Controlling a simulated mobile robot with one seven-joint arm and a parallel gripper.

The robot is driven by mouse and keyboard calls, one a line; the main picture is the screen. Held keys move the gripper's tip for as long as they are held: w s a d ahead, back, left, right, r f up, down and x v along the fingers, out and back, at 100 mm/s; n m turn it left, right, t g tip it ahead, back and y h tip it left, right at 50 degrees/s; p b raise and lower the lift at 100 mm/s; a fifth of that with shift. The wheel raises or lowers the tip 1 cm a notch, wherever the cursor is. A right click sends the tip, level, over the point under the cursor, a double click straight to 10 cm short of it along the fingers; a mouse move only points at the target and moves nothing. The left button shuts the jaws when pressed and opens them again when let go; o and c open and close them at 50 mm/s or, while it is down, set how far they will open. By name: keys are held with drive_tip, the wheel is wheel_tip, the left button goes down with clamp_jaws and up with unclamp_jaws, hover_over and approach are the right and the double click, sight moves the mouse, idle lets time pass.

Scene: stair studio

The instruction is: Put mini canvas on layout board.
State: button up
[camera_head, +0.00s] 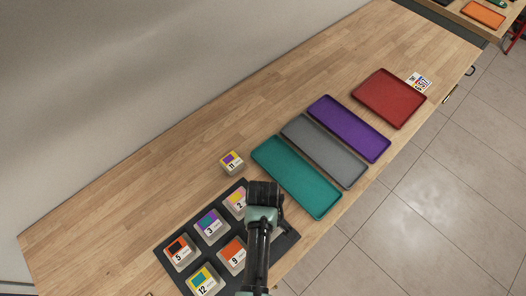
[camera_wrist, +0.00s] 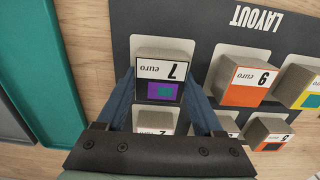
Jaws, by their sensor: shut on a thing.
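In the wrist view my gripper (camera_wrist: 166,88) is shut on a mini canvas (camera_wrist: 162,72), a grey block whose label shows 7, "euro" and a purple and teal patch. It is over a pale square of the dark layout board (camera_wrist: 200,22); I cannot tell whether it touches. In the head view my gripper (camera_head: 262,190) is over the right part of the layout board (camera_head: 286,243) and hides this canvas. Other canvases on the board include 3 (camera_head: 210,224), 5 (camera_head: 179,250), 9 (camera_head: 232,253) and 12 (camera_head: 204,281). Canvas 2 (camera_head: 237,201) is partly hidden.
Another canvas, 11 (camera_head: 232,161), stands on the wooden table (camera_head: 190,150) beyond the board. Teal (camera_head: 297,178), grey (camera_head: 325,150), purple (camera_head: 350,128) and red (camera_head: 390,97) trays lie farther right.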

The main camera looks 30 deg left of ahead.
drive_tip(key=shift+f, duration=0.2)
drive_tip(key=o, duration=1.3)
drive_tip(key=shift+o, duration=0.2)
wheel_tip(320, 180, up, 12)
drive_tip(key=shift+r, duration=0.25)
drive_tip(key=shift+w, duration=0.1)
